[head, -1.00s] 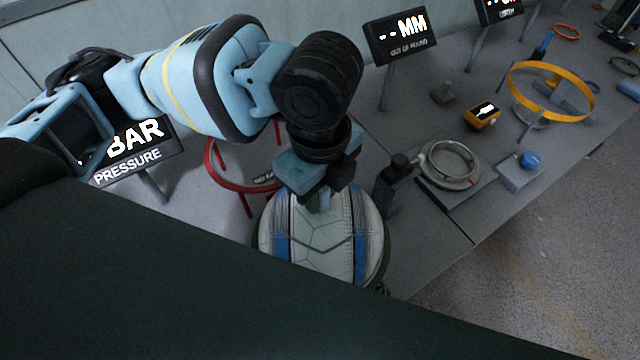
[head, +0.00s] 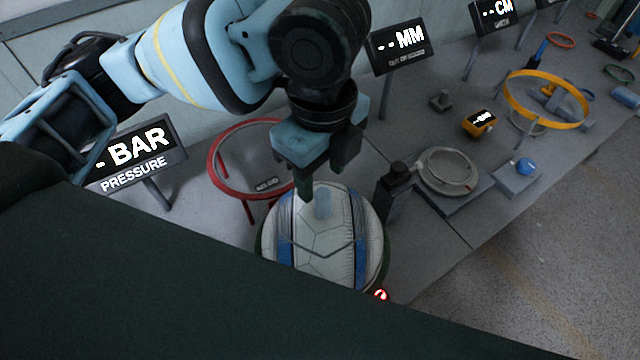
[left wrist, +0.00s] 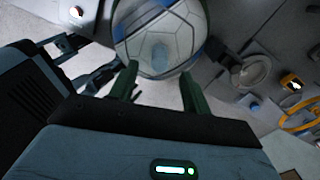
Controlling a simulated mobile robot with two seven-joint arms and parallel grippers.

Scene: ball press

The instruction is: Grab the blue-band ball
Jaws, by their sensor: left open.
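The blue-band ball (head: 312,247), white with blue bands and dark seams, sits in a dark round holder at the near part of the bench. It also shows at the top of the left wrist view (left wrist: 165,28). A small grey-blue patch is on its upper side. My left gripper (head: 326,172) is open and empty just above and behind the ball, pointing down. In the left wrist view its two green fingers (left wrist: 158,85) are spread apart below the ball's middle. I cannot tell whether they touch it. My right gripper is not in view.
A red ring stand (head: 216,170) and a pressure display (head: 137,155) stand left of the ball. A dark block (head: 394,190) and a round scale-like device (head: 447,172) stand to the right. Farther off are a yellow ring (head: 546,98) and more displays.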

